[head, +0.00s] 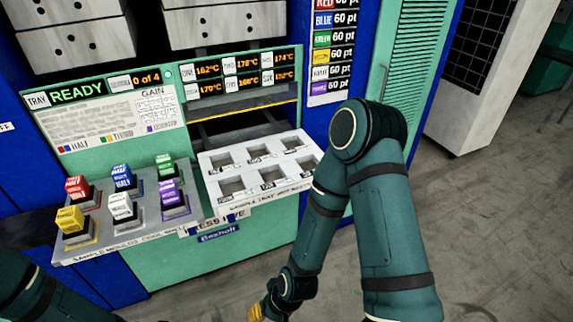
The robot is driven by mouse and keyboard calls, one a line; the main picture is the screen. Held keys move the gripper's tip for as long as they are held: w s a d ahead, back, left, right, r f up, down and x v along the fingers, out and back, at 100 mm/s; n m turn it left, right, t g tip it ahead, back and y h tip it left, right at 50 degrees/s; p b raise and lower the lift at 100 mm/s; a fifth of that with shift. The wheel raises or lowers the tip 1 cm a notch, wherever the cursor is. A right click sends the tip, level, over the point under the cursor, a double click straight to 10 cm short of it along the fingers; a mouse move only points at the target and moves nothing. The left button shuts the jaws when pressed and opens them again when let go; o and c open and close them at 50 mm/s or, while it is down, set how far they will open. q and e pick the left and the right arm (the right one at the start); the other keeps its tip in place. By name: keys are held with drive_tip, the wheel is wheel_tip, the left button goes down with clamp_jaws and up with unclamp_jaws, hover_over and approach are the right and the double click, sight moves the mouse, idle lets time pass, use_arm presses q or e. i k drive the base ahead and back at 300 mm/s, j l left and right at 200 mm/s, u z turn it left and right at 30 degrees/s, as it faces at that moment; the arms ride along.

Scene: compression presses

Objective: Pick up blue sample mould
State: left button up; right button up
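The blue sample mould (123,178) stands upright in the back row of the grey mould shelf (85,247), between the red mould (78,188) and the green mould (165,167). No gripper is near the blue mould.
Yellow (70,220), white (122,207) and purple (173,196) moulds stand in the front row. An empty white tray (235,207) with several square pockets juts out to the right of the shelf. The press panel (110,105) rises behind and reads READY, 0 of 4.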

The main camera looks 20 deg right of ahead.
sight(122, 175)
drive_tip(key=j+z, duration=0.1)
drive_tip(key=z, duration=0.55)
drive_tip(key=j+z, duration=0.8)
drive_tip(key=k+j, duration=0.1)
drive_tip(key=j, duration=0.25)
drive_tip(key=j+z, duration=0.15)
drive_tip(key=j, duration=0.15)
drive_tip(key=k+j, duration=0.15)
drive_tip(key=j, duration=0.2)
